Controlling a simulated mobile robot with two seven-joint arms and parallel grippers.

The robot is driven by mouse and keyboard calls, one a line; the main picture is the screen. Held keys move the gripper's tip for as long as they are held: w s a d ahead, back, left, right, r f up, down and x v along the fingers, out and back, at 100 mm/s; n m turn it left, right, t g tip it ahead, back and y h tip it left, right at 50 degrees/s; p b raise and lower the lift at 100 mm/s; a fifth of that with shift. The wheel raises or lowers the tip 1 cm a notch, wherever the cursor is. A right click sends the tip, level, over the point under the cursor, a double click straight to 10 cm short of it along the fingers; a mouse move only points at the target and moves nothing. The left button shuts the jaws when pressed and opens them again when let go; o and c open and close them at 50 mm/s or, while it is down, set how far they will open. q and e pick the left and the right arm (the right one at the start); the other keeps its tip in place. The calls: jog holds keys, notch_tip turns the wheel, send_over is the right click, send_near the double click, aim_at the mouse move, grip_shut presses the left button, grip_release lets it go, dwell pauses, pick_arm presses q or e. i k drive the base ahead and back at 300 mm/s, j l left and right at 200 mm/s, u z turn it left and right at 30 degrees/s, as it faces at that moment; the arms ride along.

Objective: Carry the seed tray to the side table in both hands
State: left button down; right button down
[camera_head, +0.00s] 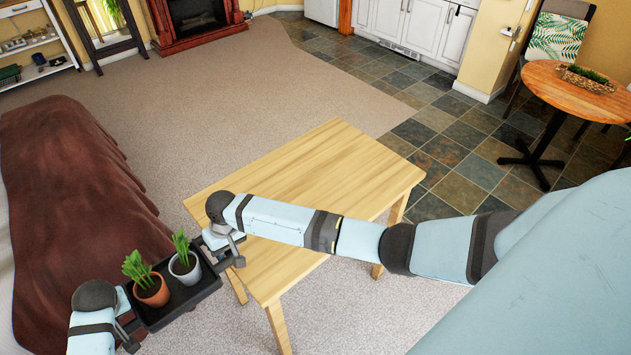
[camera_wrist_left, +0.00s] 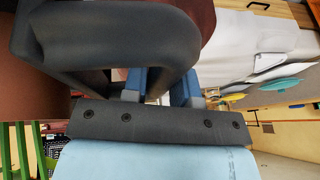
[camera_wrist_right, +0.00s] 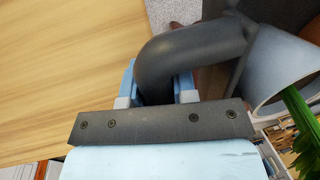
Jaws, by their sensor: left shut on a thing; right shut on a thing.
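The seed tray (camera_head: 181,303) is a dark rectangular tray at the lower left of the head view, held off the floor. A terracotta pot with a green plant (camera_head: 149,287) and a grey-white pot with a green plant (camera_head: 185,265) stand in it. My right gripper (camera_head: 226,250) is shut on the tray's right end handle; the dark handle (camera_wrist_right: 165,65) fills its jaws in the right wrist view. My left gripper (camera_head: 124,325) is shut on the left end; the left wrist view shows the handle (camera_wrist_left: 170,50) between its fingers. I cannot tell which table is the side table.
A light wooden table (camera_head: 320,170) stands just right of the tray, its top bare apart from my right arm over it. A brown-covered bed or sofa (camera_head: 75,190) is at left. Open carpet (camera_head: 220,100) lies beyond. A round table (camera_head: 570,88) stands far right.

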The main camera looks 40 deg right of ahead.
aim_at(309, 187)
jog(key=i+l, duration=0.1)
jog(key=l, duration=1.1)
jog(key=i+l, duration=0.15)
jog(key=l, duration=0.45)
jog(key=i+l, duration=0.1)
jog(key=l, duration=0.5)
